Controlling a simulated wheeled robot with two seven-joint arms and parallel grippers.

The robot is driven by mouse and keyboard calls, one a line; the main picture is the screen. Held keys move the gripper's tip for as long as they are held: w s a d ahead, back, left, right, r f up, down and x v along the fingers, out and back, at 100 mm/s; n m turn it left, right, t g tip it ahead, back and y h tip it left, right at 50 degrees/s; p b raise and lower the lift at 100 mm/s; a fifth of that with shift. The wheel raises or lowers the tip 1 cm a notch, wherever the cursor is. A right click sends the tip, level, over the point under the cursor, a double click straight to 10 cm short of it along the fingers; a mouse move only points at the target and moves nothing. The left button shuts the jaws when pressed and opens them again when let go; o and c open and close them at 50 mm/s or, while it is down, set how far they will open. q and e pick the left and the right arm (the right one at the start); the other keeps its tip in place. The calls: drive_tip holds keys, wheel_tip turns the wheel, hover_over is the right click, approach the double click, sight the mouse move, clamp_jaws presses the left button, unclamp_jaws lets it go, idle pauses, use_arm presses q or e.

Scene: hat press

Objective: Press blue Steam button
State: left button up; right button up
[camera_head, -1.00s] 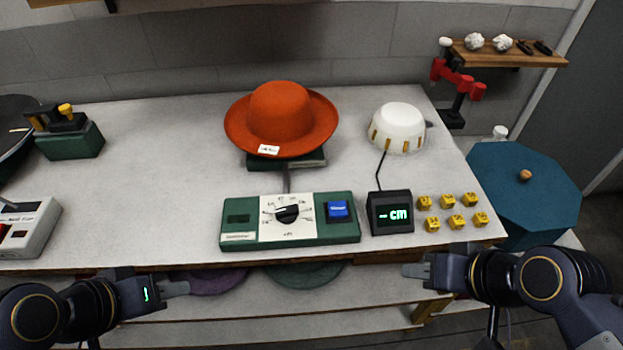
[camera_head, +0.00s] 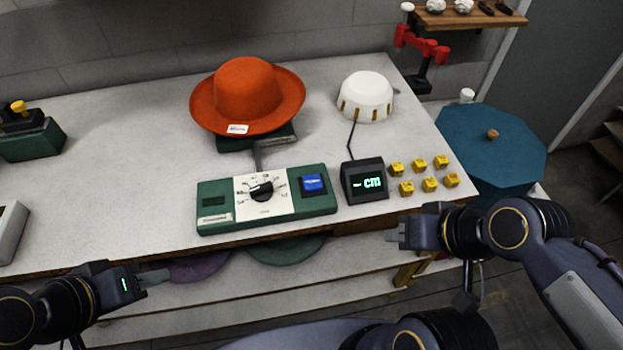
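The blue Steam button (camera_head: 313,184) sits on the right end of the green control box (camera_head: 215,214), near the table's front edge. A black dial (camera_head: 262,191) is on the white panel left of it. My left gripper (camera_head: 163,274) is in front of the table edge, low and to the left of the box. My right gripper (camera_head: 392,235) is in front of the edge, below and to the right of the button, apart from it. Neither gripper touches anything I can see. The fingers are too small and edge-on to tell whether they are open.
A black display (camera_head: 362,181) reading "cm" and several yellow cubes (camera_head: 406,188) stand right of the box. An orange hat (camera_head: 247,90) and a white dome (camera_head: 367,95) are behind. A teal octagonal lid (camera_head: 490,150) is at right. Bare table (camera_head: 120,180) lies left of the box.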

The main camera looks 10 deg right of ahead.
clamp_jaws()
idle(1.4)
